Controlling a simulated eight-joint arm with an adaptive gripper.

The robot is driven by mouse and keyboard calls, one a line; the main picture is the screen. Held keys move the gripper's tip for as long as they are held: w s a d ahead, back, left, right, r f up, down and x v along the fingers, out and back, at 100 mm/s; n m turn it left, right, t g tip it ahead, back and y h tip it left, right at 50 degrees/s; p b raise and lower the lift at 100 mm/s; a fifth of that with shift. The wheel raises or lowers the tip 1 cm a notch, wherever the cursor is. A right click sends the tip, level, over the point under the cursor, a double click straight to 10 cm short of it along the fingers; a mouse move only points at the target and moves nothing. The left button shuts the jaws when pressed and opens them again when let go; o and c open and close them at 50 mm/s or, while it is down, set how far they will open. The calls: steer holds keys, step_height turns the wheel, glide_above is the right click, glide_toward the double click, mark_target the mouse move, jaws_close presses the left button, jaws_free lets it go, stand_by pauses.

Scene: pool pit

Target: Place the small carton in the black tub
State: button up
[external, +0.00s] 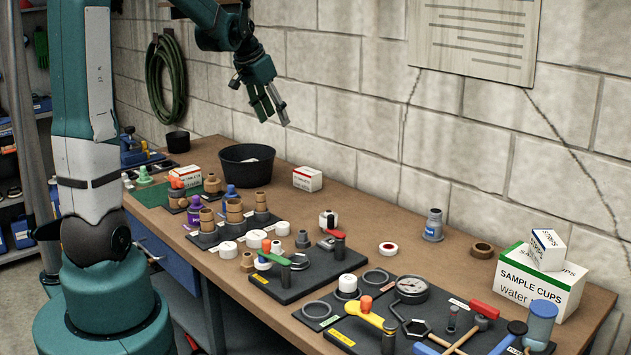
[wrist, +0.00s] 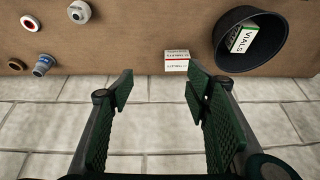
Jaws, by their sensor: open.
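The black tub (external: 247,173) stands near the wall on the bench; in the wrist view the tub (wrist: 283,62) is at the upper right. A small white carton with a green edge, marked VIALS (wrist: 241,38), lies inside it, apart from my gripper. A small white and red carton (external: 307,180) stands on the bench right of the tub; this carton also shows in the wrist view (wrist: 177,62). Another small carton (external: 548,250) sits on the sample cups box (external: 538,284). My gripper (external: 271,108) is open and empty, high above the bench near the wall.
The block wall runs close behind the bench (external: 375,235). Fittings, black boards, a gauge (external: 411,289) and tools crowd its front. The bench between carton and bottle is mostly clear.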

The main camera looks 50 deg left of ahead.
steer(key=s+d+r, duration=0.2)
steer(key=s+d, duration=0.4)
steer(key=d, duration=0.3)
steer(key=s+d+r, duration=0.2)
steer(key=s+d, duration=0.4)
steer(key=d, duration=0.4)
steer(key=s+d+f+t, duration=0.2)
steer(key=s+d+f, duration=0.1)
steer(key=s+d, duration=0.9)
steer(key=s, duration=0.3)
steer(key=shift+f+h, duration=0.3)
